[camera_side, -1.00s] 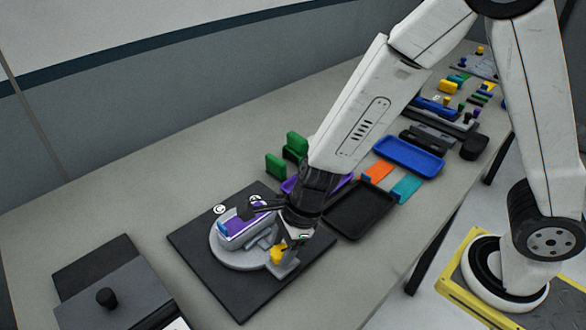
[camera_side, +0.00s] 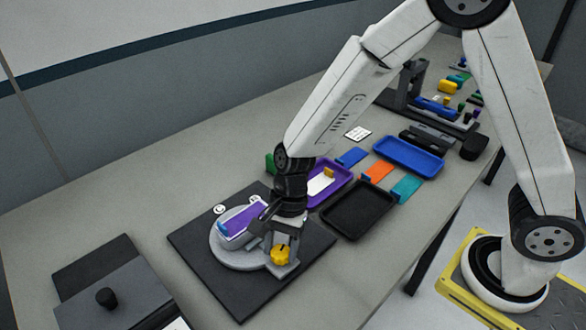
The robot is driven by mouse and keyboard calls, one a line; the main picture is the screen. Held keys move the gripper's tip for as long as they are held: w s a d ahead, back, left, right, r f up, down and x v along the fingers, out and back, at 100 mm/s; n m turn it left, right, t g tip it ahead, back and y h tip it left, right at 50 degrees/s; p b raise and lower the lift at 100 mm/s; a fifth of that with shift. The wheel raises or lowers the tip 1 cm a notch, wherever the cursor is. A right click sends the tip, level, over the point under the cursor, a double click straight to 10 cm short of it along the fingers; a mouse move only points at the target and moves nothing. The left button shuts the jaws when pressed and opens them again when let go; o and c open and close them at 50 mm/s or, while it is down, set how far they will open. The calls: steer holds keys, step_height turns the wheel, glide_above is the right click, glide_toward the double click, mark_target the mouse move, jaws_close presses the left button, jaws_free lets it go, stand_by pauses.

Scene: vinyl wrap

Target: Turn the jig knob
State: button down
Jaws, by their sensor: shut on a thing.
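The jig (camera_side: 232,256) is a round grey base with a clamp, on a dark square board. A purple piece with a blue end (camera_side: 243,219) lies on it. A yellow knob (camera_side: 281,255) sits at the jig's front right side. My gripper (camera_side: 282,246) points down at the knob from above. Its jaws are shut on the knob, whose yellow front shows below them. The exact finger contact is partly hidden by the gripper body.
A purple tray (camera_side: 338,190) and a black tray (camera_side: 337,217) stand close right of the board. A blue tray (camera_side: 435,156) lies farther back. A dark box with a black knob (camera_side: 106,298) stands at the lower left. The bench behind the jig is mostly clear.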

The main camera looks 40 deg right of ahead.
steer(key=n+g+h, duration=0.1)
steer(key=n, duration=0.2)
steer(key=n+g, duration=0.1)
steer(key=n, duration=0.3)
steer(key=shift+w+a+h, duration=0.1)
steer(key=shift+a+h, duration=0.05)
steer(key=shift+h, duration=0.25)
steer(key=n+h, duration=0.1)
steer(key=n, duration=0.2)
steer(key=n+h, duration=0.1)
steer(key=n, duration=0.2)
steer(key=shift+g, duration=0.4)
steer(key=shift+c, duration=0.5)
jaws_free()
steer(key=shift+r, duration=0.1)
steer(key=v, duration=0.7)
steer(key=shift+a+r, duration=0.15)
steer(key=shift+r, duration=0.15)
